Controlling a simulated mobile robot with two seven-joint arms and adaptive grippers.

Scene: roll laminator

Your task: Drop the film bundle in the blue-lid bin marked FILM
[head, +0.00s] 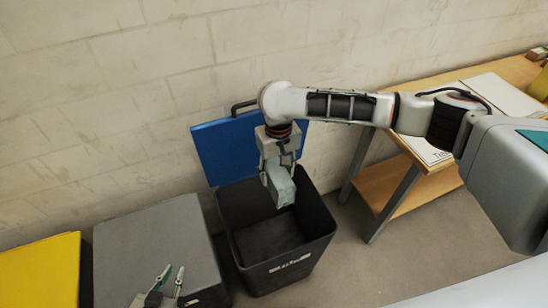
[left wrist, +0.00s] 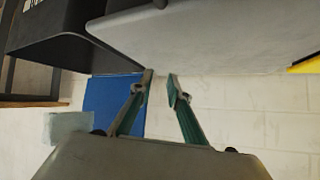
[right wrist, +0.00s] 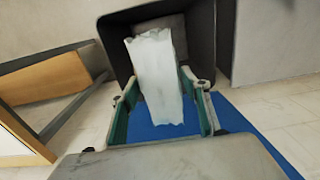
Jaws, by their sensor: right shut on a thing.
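The film bundle (head: 281,187) is a pale, crumpled block. My right gripper (head: 279,168) is shut on it and holds it above the open mouth of the dark bin (head: 322,240). In the right wrist view the bundle (right wrist: 158,80) sits between the fingers (right wrist: 160,98), with the bin's inside behind it. The bin's blue lid (head: 215,150) stands open against the wall. A pale label (head: 290,263) on the bin's front is too small to read. My left gripper (head: 168,284) is open and empty before a grey bin; its fingers (left wrist: 160,82) also show in the left wrist view.
A closed grey-lidded bin (head: 150,255) stands left of the open bin, and a yellow-lidded one (head: 40,272) is further left. A wooden table (head: 395,185) with papers stands at the right. The wall (head: 110,100) is close behind. Some floor (head: 385,255) is clear.

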